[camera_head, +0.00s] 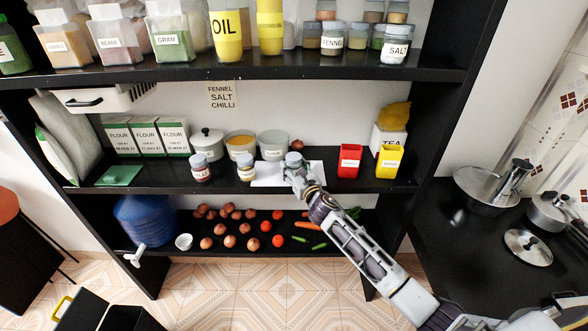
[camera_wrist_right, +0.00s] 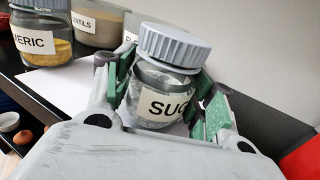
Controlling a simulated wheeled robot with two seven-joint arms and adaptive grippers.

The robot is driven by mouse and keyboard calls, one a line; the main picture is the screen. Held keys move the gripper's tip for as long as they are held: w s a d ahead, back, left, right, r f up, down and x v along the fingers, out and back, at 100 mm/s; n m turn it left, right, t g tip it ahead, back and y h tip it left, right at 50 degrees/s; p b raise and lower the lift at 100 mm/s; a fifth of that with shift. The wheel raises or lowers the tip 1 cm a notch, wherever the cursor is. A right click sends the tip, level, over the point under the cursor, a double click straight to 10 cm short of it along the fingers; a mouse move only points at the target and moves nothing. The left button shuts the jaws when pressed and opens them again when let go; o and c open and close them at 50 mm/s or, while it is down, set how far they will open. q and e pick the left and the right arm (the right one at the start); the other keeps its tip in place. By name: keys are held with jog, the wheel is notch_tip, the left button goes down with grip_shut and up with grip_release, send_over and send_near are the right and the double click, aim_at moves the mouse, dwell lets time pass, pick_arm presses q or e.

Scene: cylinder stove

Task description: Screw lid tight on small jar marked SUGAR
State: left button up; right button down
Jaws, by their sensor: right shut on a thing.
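The small sugar jar (camera_wrist_right: 160,92) is clear glass with a white label reading "SUG", the rest of the word hidden. A grey ribbed lid (camera_wrist_right: 174,45) sits on its mouth; I cannot tell how tight it is. My right gripper (camera_wrist_right: 162,108) is shut on the jar's body below the lid, a green-padded finger on each side. In the head view my right gripper (camera_head: 298,177) reaches the middle shelf, and the jar's grey lid (camera_head: 293,158) shows above it. My left gripper is in neither view.
A white sheet (camera_head: 268,176) lies under the jar on the middle shelf (camera_head: 330,182). Two small jars (camera_head: 245,168) (camera_head: 200,168) stand to the left, with larger pots (camera_head: 272,145) behind. Red (camera_head: 349,160) and yellow (camera_head: 388,162) containers stand to the right. The upper shelf (camera_head: 290,74) overhangs.

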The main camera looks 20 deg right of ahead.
jog(key=shift+f, duration=0.2)
dwell(0.3)
jog(key=c, duration=0.5)
grip_release()
jog(key=shift+c, duration=0.2)
jog(key=shift+s+r, duration=0.1)
jog(key=shift+r, duration=0.05)
jog(key=s+d+b, duration=0.1)
jog(key=s, duration=1)
jog(key=shift+s+d, duration=0.25)
jog(key=shift+s, duration=0.15)
dwell(0.4)
